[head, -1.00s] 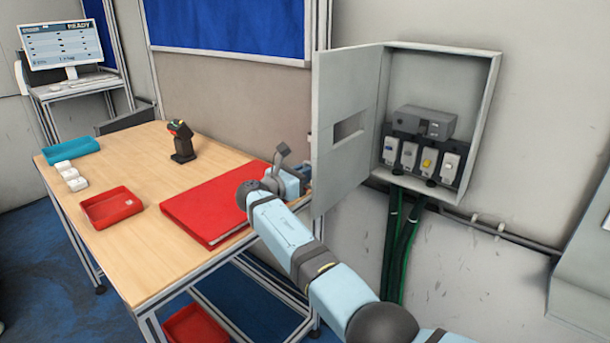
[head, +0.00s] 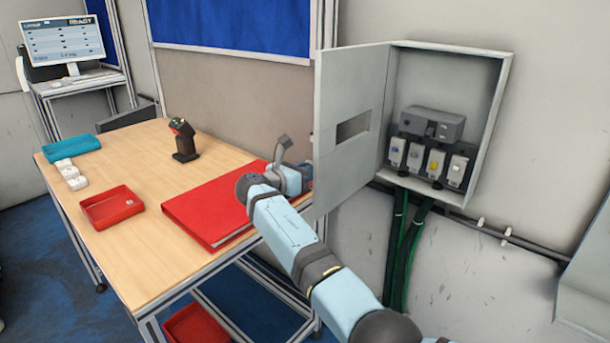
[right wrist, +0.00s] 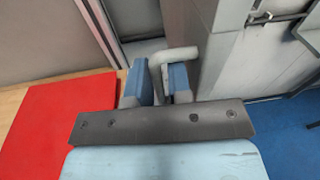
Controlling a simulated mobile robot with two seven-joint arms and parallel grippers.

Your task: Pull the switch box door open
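The grey switch box (head: 483,125) is on the wall at the right in the head view. Its door (head: 345,95) stands wide open, swung to the left, and switches (head: 430,155) show inside. My right gripper (head: 306,176) is at the lower left edge of the door, partly hidden behind it. In the right wrist view, the pale bent door handle (right wrist: 178,56) runs down between the two blue fingers (right wrist: 160,85) of my right gripper, which look closed on it. The door (right wrist: 215,50) is just right of the fingers. My left gripper is not in view.
A wooden table (head: 130,165) stands at the left, with a red folder (head: 215,205), a red tray (head: 112,207), a teal tray (head: 70,148) and a scanner (head: 184,142). Green cables (head: 408,250) hang below the box. A pipe (head: 500,235) runs along the wall.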

